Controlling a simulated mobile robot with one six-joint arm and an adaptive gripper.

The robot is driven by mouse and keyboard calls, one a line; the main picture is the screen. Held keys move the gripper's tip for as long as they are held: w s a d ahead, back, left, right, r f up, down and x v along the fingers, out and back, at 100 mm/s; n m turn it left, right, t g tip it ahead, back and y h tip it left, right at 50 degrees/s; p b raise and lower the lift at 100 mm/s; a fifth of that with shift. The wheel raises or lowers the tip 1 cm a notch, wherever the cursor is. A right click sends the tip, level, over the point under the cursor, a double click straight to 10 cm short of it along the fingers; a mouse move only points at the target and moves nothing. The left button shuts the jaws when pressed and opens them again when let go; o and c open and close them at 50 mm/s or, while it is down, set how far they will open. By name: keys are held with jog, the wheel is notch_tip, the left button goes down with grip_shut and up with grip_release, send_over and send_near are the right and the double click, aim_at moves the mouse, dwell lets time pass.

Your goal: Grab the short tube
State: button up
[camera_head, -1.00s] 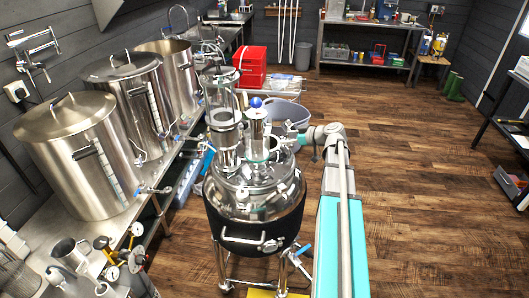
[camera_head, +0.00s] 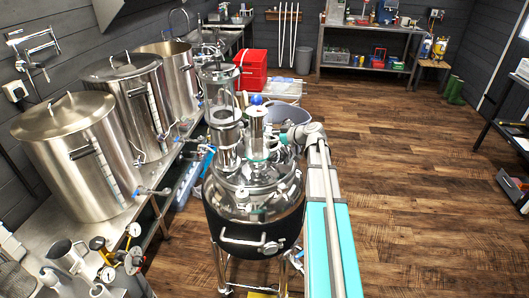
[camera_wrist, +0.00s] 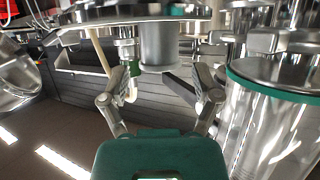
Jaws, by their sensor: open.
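The short tube looks to be the upright metal cylinder (camera_head: 257,128) on the vessel lid, right of a taller glass column (camera_head: 221,105). A blue knob shows by its top. In the wrist view, which looks upside down, a grey cylinder (camera_wrist: 158,42), probably this tube, hangs from a disc-like part at the top. My gripper (camera_wrist: 161,84) is open, with one finger to each side of the cylinder's line. The cylinder shows beyond the fingertips, and contact cannot be told. In the head view the fingers are mostly hidden behind the vessel's fittings.
The steel vessel (camera_head: 254,218) in a black jacket stands on a frame below the tube. The large glass column (camera_wrist: 285,115) is close on the right in the wrist view. Steel kettles (camera_head: 72,155) line the left bench. The wooden floor (camera_head: 420,190) on the right is clear.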

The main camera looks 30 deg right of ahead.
jog(key=shift+r+b+x, duration=0.15)
jog(key=shift+b+x, duration=0.25)
jog(key=shift+x, duration=0.9)
jog(key=shift+r+b+x, duration=0.1)
jog(key=shift+b+x, duration=0.3)
jog(key=shift+x, duration=0.9)
grip_shut()
